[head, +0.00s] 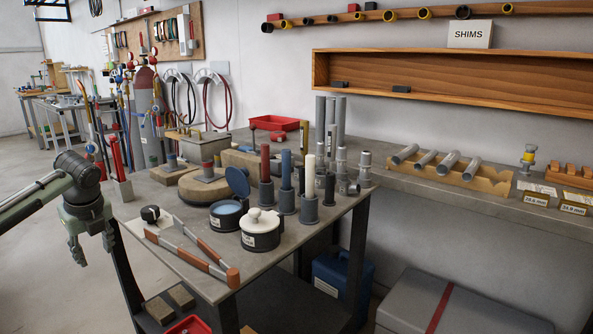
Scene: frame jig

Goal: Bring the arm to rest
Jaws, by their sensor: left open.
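My left gripper (92,246) is at the left of the head view, at the end of the arm that comes in from the left. It points down and its two fingers are spread apart with nothing between them. It hangs in free air beside the left edge of the workbench (205,278), apart from the bench and everything on it. My right gripper is not in the head view.
A blue box (342,275) is under the bench. Open floor lies left of my gripper.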

